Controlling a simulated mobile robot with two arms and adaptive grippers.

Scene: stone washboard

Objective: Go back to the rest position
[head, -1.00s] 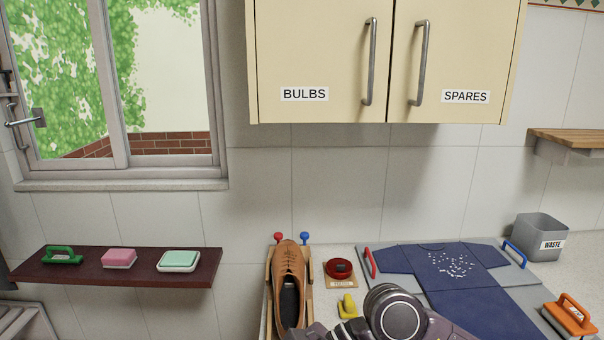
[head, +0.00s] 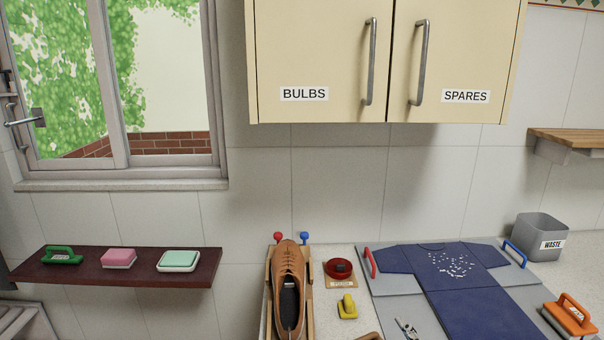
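Neither of my grippers can be made out in the head view. A small dark shape (head: 370,336) at the bottom edge may be part of my arm; too little of it shows to tell. A small metal tool-like item (head: 406,328) shows at the bottom edge on the grey board, partly cut off by the frame.
A brown shoe (head: 289,285) sits in a wooden holder. A navy shirt (head: 460,285) with white bits lies on the grey folding board (head: 395,284). Around are a yellow-handled item (head: 347,306), orange brush (head: 570,314), waste bin (head: 540,237), dark shelf (head: 120,282) and overhead cabinet (head: 330,60).

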